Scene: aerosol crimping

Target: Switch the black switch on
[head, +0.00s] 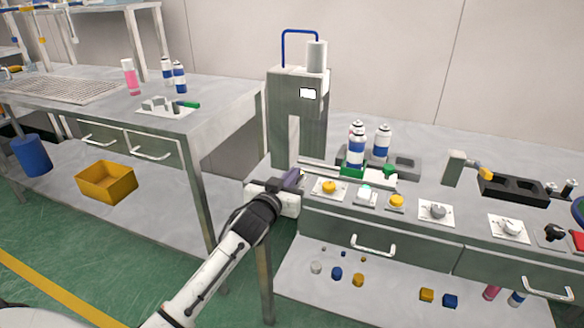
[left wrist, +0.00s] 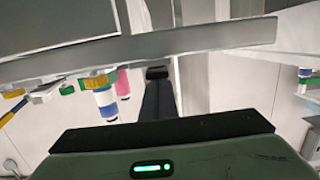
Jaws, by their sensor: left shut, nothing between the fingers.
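The black switch (head: 553,233) is a dark knob on a light plate at the far right of the workbench's front strip in the head view. My left gripper (head: 297,177) is at the left end of that strip, beside the yellow button (head: 329,187), far to the left of the black switch. It is shut and empty. In the left wrist view its dark fingers (left wrist: 157,75) show together with nothing between them. The black switch does not show in the left wrist view. My right gripper is in neither view.
Two grey rotary knobs (head: 436,210) (head: 509,227) and a second yellow button (head: 396,201) lie along the strip. A crimping machine (head: 283,110) and blue-white cans (head: 356,150) stand behind. A red part (head: 579,241) sits right of the switch. Drawer handles (head: 373,246) project below.

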